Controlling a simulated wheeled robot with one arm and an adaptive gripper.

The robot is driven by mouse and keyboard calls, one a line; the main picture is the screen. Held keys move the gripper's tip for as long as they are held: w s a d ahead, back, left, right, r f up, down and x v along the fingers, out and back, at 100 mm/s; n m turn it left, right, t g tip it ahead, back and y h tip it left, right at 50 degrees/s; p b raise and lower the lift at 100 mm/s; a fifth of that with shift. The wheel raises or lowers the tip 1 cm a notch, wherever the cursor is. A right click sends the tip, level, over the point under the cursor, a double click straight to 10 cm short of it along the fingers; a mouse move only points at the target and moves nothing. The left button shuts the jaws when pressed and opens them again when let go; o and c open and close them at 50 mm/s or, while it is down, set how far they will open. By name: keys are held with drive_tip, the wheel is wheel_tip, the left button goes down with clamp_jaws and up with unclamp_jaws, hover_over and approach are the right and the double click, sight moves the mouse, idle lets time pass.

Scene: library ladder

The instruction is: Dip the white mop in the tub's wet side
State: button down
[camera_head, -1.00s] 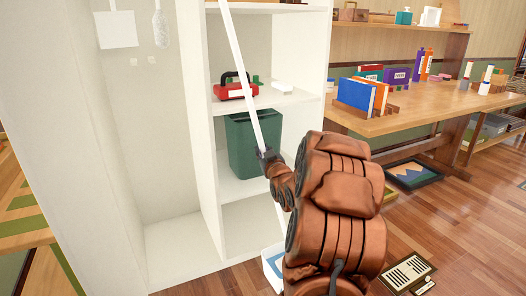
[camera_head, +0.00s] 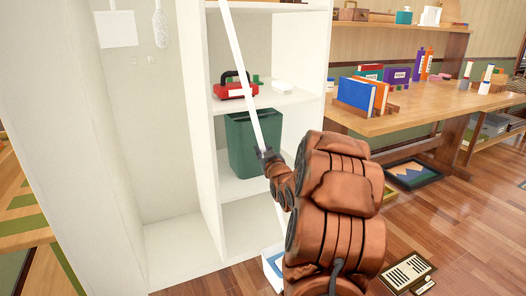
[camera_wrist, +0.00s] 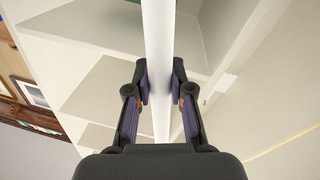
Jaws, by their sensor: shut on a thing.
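A long white pole (camera_head: 236,50), which I take to be the mop's handle, runs steeply from the top edge down past my gripper (camera_head: 268,156) in the head view. My gripper is shut on the pole, and the wrist view shows both fingers (camera_wrist: 160,88) pressed on either side of the pole (camera_wrist: 158,40). The mop head is not in clear view. A white and blue box-like thing (camera_head: 272,262) shows partly behind my arm at the bottom; I cannot tell whether it is the tub.
A white open cabinet (camera_head: 205,150) stands close in front. Its shelves hold a green bin (camera_head: 243,150) and a red toolbox (camera_head: 232,88). A wooden table (camera_head: 400,118) with books is at the right. A framed picture (camera_head: 412,174) and a sign (camera_head: 408,272) lie on the floor.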

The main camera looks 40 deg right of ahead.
drive_tip(key=shift+r+p, duration=2.7)
drive_tip(key=shift+r, duration=4.35)
drive_tip(key=shift+w, duration=0.1)
